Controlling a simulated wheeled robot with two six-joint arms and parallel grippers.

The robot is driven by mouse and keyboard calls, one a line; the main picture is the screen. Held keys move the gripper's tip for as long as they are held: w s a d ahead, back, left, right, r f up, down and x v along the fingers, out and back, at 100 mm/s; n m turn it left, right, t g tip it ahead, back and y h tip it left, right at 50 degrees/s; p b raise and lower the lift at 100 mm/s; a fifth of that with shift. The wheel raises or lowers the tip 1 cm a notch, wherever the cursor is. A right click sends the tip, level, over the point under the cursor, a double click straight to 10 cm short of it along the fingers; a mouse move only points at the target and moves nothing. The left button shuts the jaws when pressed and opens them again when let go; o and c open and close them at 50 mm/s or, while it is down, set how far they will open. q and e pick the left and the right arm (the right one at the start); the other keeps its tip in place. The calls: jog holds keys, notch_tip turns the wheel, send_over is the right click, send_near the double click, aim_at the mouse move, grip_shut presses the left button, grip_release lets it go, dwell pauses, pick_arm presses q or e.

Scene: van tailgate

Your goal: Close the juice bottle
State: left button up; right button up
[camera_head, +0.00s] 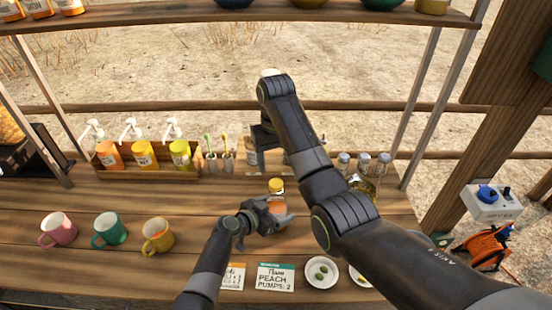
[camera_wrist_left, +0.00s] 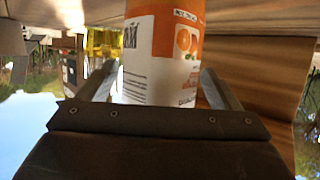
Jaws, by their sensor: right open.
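The juice bottle (camera_head: 277,203) stands on the wooden counter with an orange-yellow cap (camera_head: 277,185) at its top. I cannot tell how tightly the cap sits. In the left wrist view, the bottle's white and orange label (camera_wrist_left: 163,55) fills the space between the fingers. My left gripper (camera_head: 270,212) is shut on the bottle's body, one finger on each side.
Pink (camera_head: 58,230), green (camera_head: 109,231) and yellow (camera_head: 158,236) mugs stand at the left. A wooden rack of pump bottles (camera_head: 150,158) stands behind them. Cards (camera_head: 275,277) and a small plate (camera_head: 322,272) lie in front. Several jars (camera_head: 363,163) stand at the right.

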pick_arm(q)
jog(key=shift+s+a+r, duration=0.1)
jog(key=shift+s+a+r, duration=0.25)
jog(key=shift+s+a, duration=0.1)
jog(key=shift+a, duration=0.05)
pick_arm(e)
jog(key=shift+r, duration=0.1)
notch_tip(320, 180, down, 2)
jog(key=shift+f+b, duration=0.1)
jog(key=shift+b, duration=0.9)
pick_arm(q)
jog(key=v, duration=1.6)
jog(key=shift+f, duration=0.2)
